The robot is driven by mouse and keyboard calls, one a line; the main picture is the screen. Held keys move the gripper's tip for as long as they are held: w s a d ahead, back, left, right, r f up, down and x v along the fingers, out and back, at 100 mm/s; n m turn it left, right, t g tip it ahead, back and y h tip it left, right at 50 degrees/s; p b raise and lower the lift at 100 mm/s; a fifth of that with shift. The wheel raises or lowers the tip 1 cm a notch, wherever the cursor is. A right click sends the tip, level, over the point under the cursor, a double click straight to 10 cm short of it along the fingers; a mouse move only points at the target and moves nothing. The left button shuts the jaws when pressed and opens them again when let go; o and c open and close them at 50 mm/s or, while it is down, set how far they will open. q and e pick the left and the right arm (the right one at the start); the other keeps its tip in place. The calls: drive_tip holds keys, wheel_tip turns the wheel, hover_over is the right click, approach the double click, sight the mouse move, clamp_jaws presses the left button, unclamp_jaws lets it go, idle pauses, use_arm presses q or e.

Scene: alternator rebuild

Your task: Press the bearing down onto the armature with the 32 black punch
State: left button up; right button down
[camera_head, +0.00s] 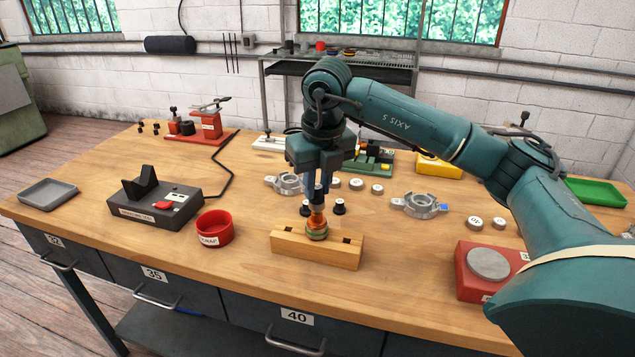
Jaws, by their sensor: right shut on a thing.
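The armature (317,229), with copper-orange and greenish bands, stands upright in the wooden block (290,246). My right gripper (319,188) points straight down above it, its fingers shut on a small black punch (318,196). The punch is in line with the armature's top and appears to touch it; I cannot tell if there is a gap. The bearing cannot be made out clearly at this size. Two other black pieces stand behind the block, one on the left (306,208) and one on the right (339,206); their numbers are unreadable. My left gripper is not in view.
A red scrap bowl (214,229) and a black tester (157,205) stand left of the block. Metal housings (419,206) and several small discs lie behind and to the right. A red stand (487,268) is at right. The bench front beside the block is clear.

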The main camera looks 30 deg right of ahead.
sight(318, 187)
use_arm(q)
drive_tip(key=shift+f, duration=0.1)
use_arm(e)
drive_tip(key=shift+f, duration=0.25)
drive_tip(key=shift+w+d+r+p, duration=0.1)
drive_tip(key=shift+r+p, duration=0.5)
drive_tip(key=shift+r, duration=0.1)
drive_tip(key=shift+r+p, duration=0.55)
drive_tip(key=shift+r, duration=0.3)
drive_tip(key=shift+r+p, duration=1.1)
drive_tip(key=shift+r, duration=0.5)
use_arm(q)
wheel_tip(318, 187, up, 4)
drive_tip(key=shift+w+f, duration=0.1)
use_arm(e)
drive_tip(key=shift+f, duration=0.1)
